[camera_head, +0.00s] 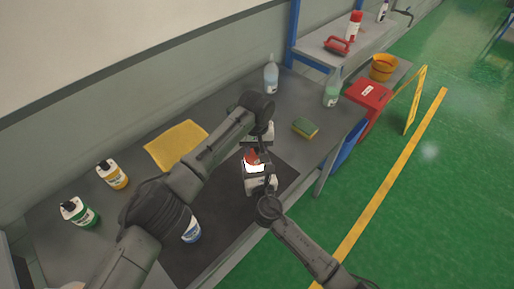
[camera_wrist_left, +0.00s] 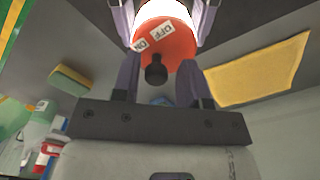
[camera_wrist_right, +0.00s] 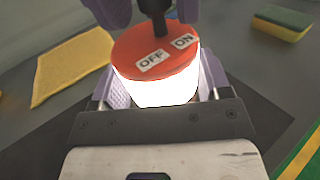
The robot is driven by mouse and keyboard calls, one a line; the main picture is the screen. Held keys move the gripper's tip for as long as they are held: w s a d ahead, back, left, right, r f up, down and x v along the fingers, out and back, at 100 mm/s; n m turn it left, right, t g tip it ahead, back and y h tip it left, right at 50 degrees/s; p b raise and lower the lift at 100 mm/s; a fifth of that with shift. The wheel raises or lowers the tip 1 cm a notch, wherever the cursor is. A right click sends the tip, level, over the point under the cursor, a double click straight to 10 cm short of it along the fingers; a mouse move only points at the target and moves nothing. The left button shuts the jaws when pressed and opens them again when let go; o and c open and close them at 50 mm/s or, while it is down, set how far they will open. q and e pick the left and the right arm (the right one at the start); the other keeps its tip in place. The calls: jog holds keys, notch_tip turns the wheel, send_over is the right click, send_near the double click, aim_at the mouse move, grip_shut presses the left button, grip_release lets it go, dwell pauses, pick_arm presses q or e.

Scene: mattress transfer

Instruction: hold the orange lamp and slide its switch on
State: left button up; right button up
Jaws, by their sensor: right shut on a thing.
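The lamp (camera_head: 251,168) has an orange-red top and a bright, glowing white body. Its top (camera_wrist_right: 180,72) carries OFF and ON labels and a black switch knob (camera_wrist_left: 155,70). I cannot tell which label the knob is set to. My right gripper (camera_wrist_right: 160,85) is shut on the lamp's white body, one finger on each side, and holds it above the dark mat. My left gripper (camera_wrist_left: 157,80) has its fingers on either side of the knob, with visible gaps, so it is open. The head view partly hides the lamp behind the grippers.
The grey table holds a yellow cloth (camera_head: 176,145), a sponge (camera_head: 305,128), a blue-labelled bottle (camera_head: 191,230), yellow (camera_head: 112,175) and green (camera_head: 79,213) bottles, and clear bottles (camera_head: 271,76) at the back. A red box (camera_head: 367,98) stands beyond the right edge. The dark mat (camera_head: 222,205) has bare room.

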aim_at(257, 148)
pick_arm(q)
jog(key=shift+o, duration=0.6)
jog(key=shift+s+d, duration=0.1)
jog(key=shift+d, duration=0.05)
pick_arm(e)
jog(key=shift+r, duration=0.1)
pick_arm(q)
notch_tip(257, 148, up, 12)
pick_arm(e)
jog(key=o, duration=1.2)
jog(key=shift+o, duration=0.2)
